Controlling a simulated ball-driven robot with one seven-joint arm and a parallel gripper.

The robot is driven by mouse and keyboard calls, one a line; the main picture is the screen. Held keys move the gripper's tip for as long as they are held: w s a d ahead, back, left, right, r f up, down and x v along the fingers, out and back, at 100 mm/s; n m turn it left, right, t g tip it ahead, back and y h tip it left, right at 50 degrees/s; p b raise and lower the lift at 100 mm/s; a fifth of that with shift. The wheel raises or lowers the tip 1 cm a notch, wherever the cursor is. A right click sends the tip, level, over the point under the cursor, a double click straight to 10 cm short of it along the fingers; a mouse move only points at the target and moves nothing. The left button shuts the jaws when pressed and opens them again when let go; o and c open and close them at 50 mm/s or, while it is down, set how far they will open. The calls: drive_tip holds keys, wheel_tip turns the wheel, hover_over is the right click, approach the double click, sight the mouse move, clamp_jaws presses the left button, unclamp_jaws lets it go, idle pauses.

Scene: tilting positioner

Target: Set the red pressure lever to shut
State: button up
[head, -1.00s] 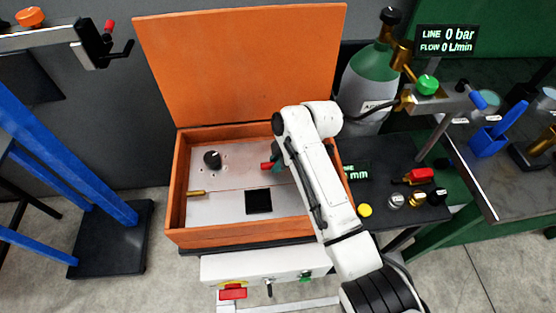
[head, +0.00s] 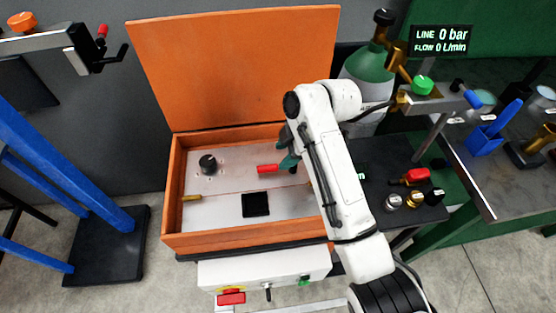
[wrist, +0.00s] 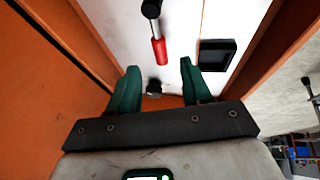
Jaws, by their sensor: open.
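In the wrist view, the lever's red grip (wrist: 160,51) sits on a metal rod running to a black pivot at the top edge. My gripper (wrist: 158,85) is open and empty, its two green fingers apart, with the red grip ahead and between their lines. In the head view my gripper (head: 288,154) is just right of the red grip; my arm hides part of the panel.
The orange box (head: 171,205) has its lid (head: 235,65) raised behind. On the panel are a black knob (head: 208,163), a black square (head: 256,204) and a brass fitting (head: 191,198). A display (head: 441,40) reads LINE 0 bar. Box walls flank my gripper.

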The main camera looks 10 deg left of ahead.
drive_tip(key=v, duration=0.3)
drive_tip(key=shift+d+r, duration=0.15)
drive_tip(key=shift+r, duration=0.2)
